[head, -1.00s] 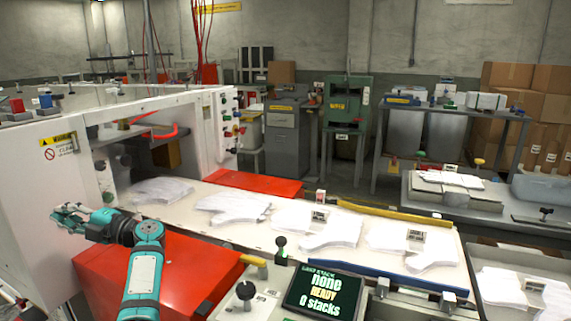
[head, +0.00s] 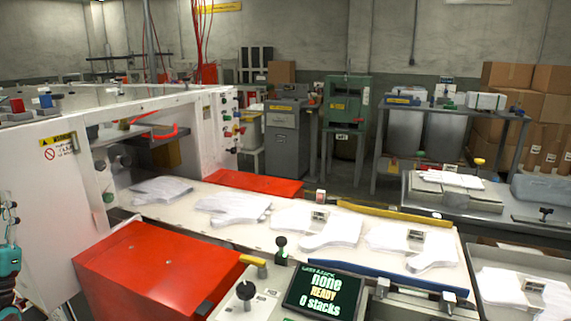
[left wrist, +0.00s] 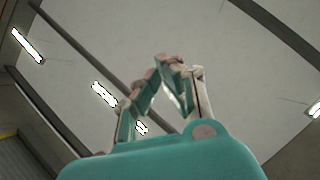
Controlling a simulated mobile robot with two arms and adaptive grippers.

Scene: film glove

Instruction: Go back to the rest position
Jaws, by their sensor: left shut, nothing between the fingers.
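My left gripper (left wrist: 168,75) shows in the left wrist view against the ceiling, pointing up. Its fingers are closed together at the tips with nothing between them. In the head view only part of my left arm (head: 9,255) shows at the left edge, beside the white machine. My right gripper is not in view. Several white glove stacks lie on the pale conveyor table (head: 185,221), among them one near the machine opening (head: 160,190) and one in the middle (head: 233,208).
A red box-shaped cover (head: 155,265) stands at front left. A screen (head: 325,294) reads "none", "READY", "0 stacks". A control panel with a black knob (head: 246,290) is beside it. A tray with white gloves (head: 505,286) is at right. Cardboard boxes (head: 507,74) stand at back right.

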